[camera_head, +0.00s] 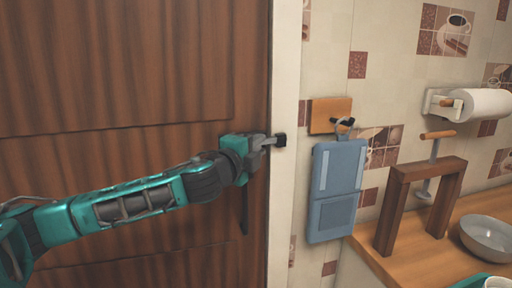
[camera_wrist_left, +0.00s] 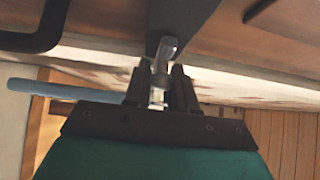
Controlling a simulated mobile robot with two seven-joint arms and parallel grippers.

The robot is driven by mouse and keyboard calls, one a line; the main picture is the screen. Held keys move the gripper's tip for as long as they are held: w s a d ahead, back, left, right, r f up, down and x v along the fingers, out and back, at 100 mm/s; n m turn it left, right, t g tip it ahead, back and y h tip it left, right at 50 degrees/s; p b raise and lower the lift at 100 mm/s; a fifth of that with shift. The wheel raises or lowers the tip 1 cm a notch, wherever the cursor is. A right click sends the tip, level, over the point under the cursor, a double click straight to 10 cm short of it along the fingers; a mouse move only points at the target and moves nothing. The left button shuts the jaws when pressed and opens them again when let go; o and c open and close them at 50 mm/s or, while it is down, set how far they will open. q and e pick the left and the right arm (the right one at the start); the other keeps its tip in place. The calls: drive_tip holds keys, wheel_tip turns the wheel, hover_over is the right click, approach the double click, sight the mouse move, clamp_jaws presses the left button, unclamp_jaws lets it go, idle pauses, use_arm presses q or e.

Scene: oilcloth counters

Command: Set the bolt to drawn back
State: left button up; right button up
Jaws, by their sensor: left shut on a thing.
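The brown wooden door (camera_head: 120,75) fills the left of the head view. My left gripper (camera_head: 266,142) is at its right edge, in front of the bolt. In the left wrist view my left gripper (camera_wrist_left: 160,85) is shut on the bolt's light metal knob (camera_wrist_left: 168,47), which shows between its fingers. A dark bolt plate (camera_wrist_left: 185,15) lies behind the knob. In the head view a small dark keeper (camera_head: 281,139) sits on the pale door frame, just right of the gripper. The gripper hides most of the bolt, so I cannot tell how far it reaches into the keeper. My right gripper is not seen.
A dark door handle (camera_head: 245,209) is below the gripper. A blue board (camera_head: 336,190) hangs from a wall hook right of the frame. A wooden stand (camera_head: 429,172) and a grey bowl (camera_head: 487,237) are on the counter (camera_head: 415,262). A paper roll (camera_head: 480,105) is on the wall.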

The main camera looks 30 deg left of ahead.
use_arm(q)
clamp_jaws()
drive_tip(key=shift+s+a+f+b, duration=0.15)
drive_tip(key=shift+s+a+b, duration=0.1)
drive_tip(key=shift+a+b, duration=0.05)
drive_tip(key=s+a+b, duration=0.2)
drive_tip(key=s, duration=0.1)
drive_tip(key=shift+a, duration=0.2)
